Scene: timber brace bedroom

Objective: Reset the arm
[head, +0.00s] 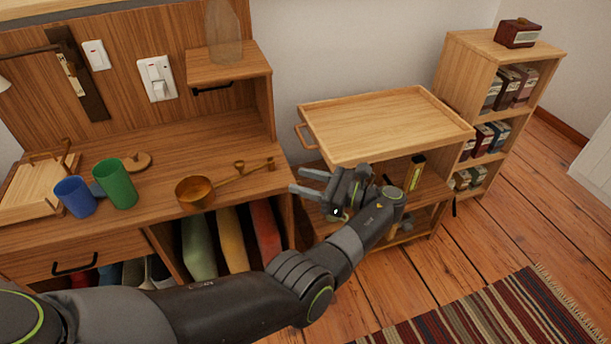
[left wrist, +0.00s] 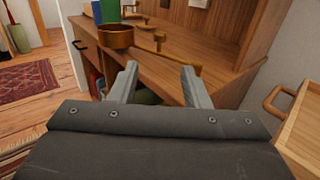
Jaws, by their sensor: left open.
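My left arm comes in from the left of the head view and reaches across the front of the wooden desk. My left gripper (head: 312,184) is open and empty, in front of the desk's right end and beside the wooden trolley. Its two fingers (left wrist: 158,88) stand apart in the left wrist view, with nothing between them except the desk edge behind. The right gripper does not show in either view.
A copper pan (head: 195,192) with a long handle lies on the desk (head: 150,225), near the fingers. Blue (head: 75,196) and green (head: 117,183) cups stand further left. The trolley (head: 385,122) has an empty top. A bookshelf (head: 490,50) and striped rug (head: 490,318) lie right.

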